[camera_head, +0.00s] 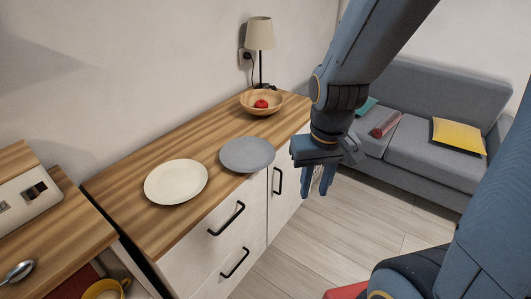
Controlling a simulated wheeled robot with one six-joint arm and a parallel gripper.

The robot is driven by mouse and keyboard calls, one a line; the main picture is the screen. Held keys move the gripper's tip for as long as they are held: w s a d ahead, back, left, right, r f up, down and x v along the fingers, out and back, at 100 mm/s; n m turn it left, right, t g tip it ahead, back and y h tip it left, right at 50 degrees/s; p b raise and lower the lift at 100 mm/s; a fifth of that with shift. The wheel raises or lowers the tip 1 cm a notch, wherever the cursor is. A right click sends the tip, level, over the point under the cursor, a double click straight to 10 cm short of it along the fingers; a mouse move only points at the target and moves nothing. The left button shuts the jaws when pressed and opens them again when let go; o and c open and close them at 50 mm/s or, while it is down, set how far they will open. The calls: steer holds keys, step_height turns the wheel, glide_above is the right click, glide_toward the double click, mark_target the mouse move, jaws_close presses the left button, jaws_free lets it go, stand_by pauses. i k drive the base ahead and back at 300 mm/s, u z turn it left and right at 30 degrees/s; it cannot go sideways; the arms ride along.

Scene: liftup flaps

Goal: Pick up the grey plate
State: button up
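The grey plate (247,154) lies flat on the wooden top of the white cabinet, close to its front edge. My gripper (317,192) hangs to the right of the plate, in front of the cabinet and apart from the plate. Its fingers point down, with the tips lower in the picture than the plate. The fingers overlap from this angle, so I cannot tell how far apart they are. I see nothing held in them.
A white plate (176,181) lies left of the grey one. A wooden bowl (275,107) with a red object and a lamp (260,34) stand at the back. The cabinet front (252,215) has protruding black handles. A grey sofa (425,150) stands right; floor between is open.

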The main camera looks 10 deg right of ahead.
mark_target(244, 154)
steer(key=z, duration=2.85)
steer(key=i, duration=0.75)
steer(key=u, duration=4.3)
steer(key=k, duration=0.25)
steer(key=z, duration=0.6)
